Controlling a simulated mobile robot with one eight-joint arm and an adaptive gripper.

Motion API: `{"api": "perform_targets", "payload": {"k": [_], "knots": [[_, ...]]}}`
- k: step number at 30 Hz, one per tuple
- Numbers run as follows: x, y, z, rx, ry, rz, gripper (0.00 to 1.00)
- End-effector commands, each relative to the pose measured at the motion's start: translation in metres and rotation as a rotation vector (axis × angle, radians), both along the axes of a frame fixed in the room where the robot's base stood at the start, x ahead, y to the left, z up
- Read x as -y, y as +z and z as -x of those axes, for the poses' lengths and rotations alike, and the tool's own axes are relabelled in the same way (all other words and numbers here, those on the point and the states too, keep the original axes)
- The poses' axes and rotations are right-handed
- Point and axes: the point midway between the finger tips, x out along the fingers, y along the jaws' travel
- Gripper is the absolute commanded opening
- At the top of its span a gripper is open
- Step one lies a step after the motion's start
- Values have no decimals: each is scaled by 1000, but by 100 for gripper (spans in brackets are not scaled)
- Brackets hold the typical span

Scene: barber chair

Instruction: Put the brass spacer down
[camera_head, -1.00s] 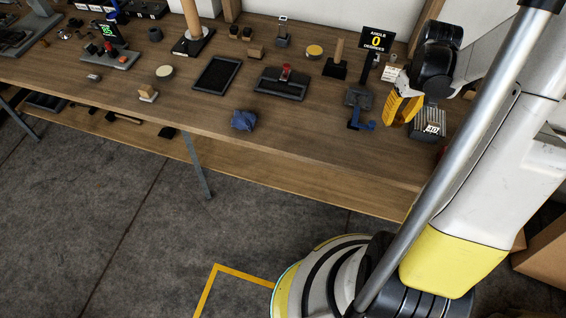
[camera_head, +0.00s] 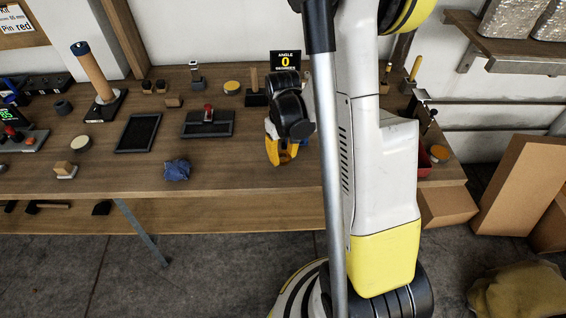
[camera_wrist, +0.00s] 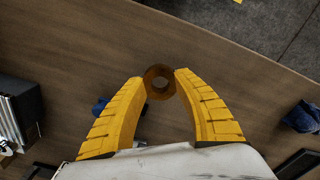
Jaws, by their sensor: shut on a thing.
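The brass spacer (camera_wrist: 158,70) is a small brown-gold ring with a dark hole in its middle. In the wrist view it sits between the tips of my yellow gripper (camera_wrist: 159,83), which is shut on it. The wooden bench top (camera_wrist: 90,35) lies below it; I cannot tell how high the spacer is. In the head view my gripper (camera_head: 281,155) is over the right part of the bench (camera_head: 235,170), near the front half. The spacer is hidden or too small to make out there.
A blue crumpled cloth (camera_head: 177,169) lies left of my gripper, near the front edge. A black tray (camera_head: 139,132) and a dark fixture with a red part (camera_head: 208,122) stand behind it. An angle display (camera_head: 286,61) stands at the back. Bare wood lies between cloth and gripper.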

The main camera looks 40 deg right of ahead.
Motion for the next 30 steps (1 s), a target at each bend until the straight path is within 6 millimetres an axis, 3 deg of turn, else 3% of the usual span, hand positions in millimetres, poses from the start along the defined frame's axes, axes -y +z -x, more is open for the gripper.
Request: {"api": "perform_targets", "payload": {"k": [1,4,15,16,18,30], "knots": [[0,-13,0,0,0,0,0],[0,-26,0,0,0,0,0],[0,-30,0,0,0,0,0],[0,-30,0,0,0,0,38],[0,-28,0,0,0,0,55],[0,-19,0,0,0,0,55]]}}
